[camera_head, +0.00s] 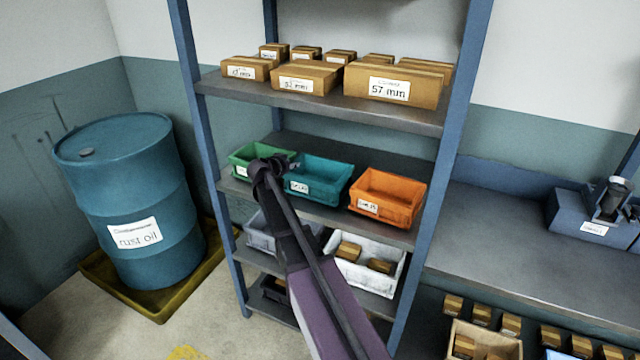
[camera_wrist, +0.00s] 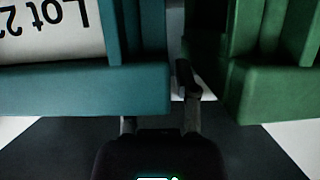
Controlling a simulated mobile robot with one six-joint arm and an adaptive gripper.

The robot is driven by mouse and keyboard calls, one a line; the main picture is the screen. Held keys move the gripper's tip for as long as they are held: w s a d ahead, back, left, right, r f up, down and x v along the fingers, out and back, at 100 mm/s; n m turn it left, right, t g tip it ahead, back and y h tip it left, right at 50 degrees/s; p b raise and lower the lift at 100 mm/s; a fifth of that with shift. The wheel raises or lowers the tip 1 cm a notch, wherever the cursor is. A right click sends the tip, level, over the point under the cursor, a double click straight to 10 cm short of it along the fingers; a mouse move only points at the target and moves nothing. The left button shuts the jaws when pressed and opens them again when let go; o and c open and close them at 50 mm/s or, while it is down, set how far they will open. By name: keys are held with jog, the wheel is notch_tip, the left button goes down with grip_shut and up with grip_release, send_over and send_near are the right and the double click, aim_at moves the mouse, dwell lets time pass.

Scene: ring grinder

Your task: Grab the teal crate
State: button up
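The teal crate (camera_head: 318,176) sits on the middle shelf, between the green crate (camera_head: 252,155) and the orange crate. My gripper (camera_head: 272,168) is at its left end, by the gap to the green crate. In the wrist view the teal crate (camera_wrist: 90,90) fills the left, with an upside-down "Lot" label, and the green crate (camera_wrist: 270,90) the right. My gripper (camera_wrist: 158,100) is open there. One finger stands in the gap between the crates. The other passes out of sight behind the teal rim, so I cannot tell whether either finger touches the crate.
An orange crate (camera_head: 388,197) stands to the right on the same shelf. Cardboard boxes (camera_head: 395,85) fill the shelf above. A white bin (camera_head: 366,264) is on the shelf below. A blue drum (camera_head: 130,200) stands at left, a grey workbench (camera_head: 520,235) at right.

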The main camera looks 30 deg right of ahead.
jog(key=shift+w+d+f, duration=0.15)
jog(key=shift+w+d, duration=0.1)
jog(key=shift+d, duration=0.05)
dwell(0.4)
grip_shut()
